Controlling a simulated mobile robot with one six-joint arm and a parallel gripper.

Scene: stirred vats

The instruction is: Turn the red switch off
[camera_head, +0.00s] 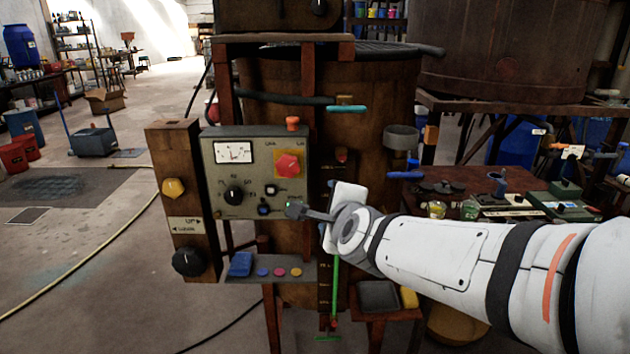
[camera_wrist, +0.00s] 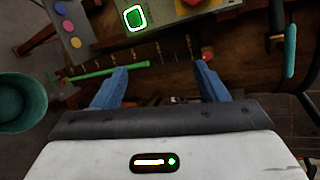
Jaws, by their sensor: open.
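The red switch looks like a faceted red knob (camera_head: 288,164) on a yellow plate, at the right of a grey control panel (camera_head: 225,203) in the head view. In the wrist view, a bit of red (camera_wrist: 194,2) at the top edge may be the same knob, mostly cut off. My gripper (camera_head: 298,210) is just off the panel's lower right corner, below and slightly right of the knob, apart from it. In the wrist view its blue fingers (camera_wrist: 160,82) are spread with nothing between them. Whether the switch is on or off I cannot tell.
The panel also carries a dial gauge (camera_head: 234,152), a black knob (camera_head: 234,195) and an orange knob (camera_head: 292,124) on top. A shelf with coloured buttons (camera_head: 279,272) lies below. A teal handle (camera_head: 347,108) sticks out above right; a green rod (camera_head: 334,290) hangs below.

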